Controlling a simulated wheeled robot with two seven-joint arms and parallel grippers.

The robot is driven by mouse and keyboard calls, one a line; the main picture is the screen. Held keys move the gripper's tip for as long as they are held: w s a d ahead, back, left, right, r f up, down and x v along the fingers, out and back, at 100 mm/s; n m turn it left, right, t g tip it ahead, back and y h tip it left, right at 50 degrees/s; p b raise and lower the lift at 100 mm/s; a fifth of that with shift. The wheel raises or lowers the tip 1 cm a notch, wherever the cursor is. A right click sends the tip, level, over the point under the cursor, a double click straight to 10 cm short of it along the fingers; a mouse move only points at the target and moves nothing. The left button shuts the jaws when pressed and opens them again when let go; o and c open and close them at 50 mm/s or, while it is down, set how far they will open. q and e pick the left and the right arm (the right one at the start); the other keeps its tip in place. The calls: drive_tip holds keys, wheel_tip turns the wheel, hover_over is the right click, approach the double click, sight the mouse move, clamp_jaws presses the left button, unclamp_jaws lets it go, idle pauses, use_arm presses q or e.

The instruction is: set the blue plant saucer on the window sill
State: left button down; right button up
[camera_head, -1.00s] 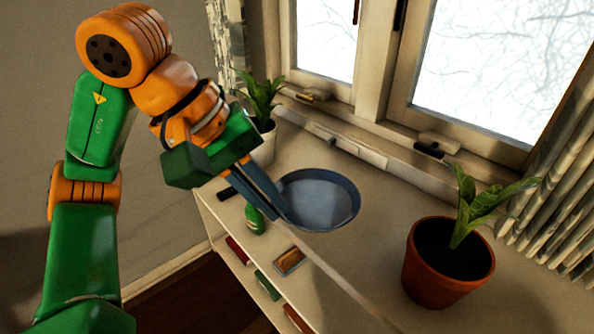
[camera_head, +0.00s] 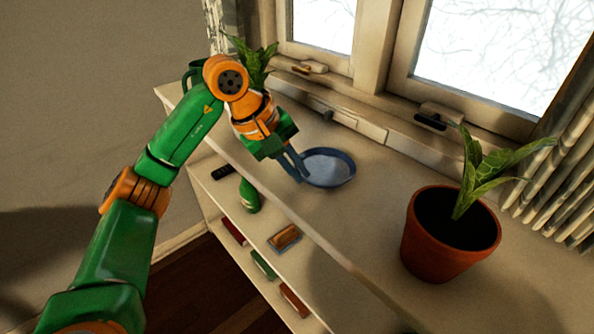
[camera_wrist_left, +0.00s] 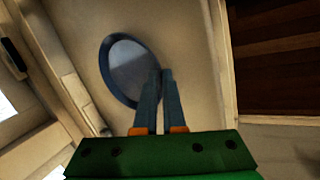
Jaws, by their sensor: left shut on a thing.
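The blue plant saucer (camera_head: 330,168) is a shallow round dish, roughly level, over the pale sill top (camera_head: 290,215) below the window. My left gripper (camera_head: 302,174) is shut on its near left rim. The saucer also shows in the left wrist view (camera_wrist_left: 128,68), with the two blue fingers (camera_wrist_left: 160,82) together at its edge. I cannot tell whether its underside touches the surface. My right gripper is in neither view.
A terracotta pot with a plant (camera_head: 450,240) stands to the right. Another leafy plant (camera_head: 256,62) is behind my left wrist. The top between saucer and terracotta pot is clear.

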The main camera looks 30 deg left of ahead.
use_arm(q)
drive_tip(key=c, duration=1.3)
unclamp_jaws()
drive_tip(key=p+v, duration=0.3)
drive_tip(key=v, duration=0.9)
drive_tip(key=shift+r, duration=0.1)
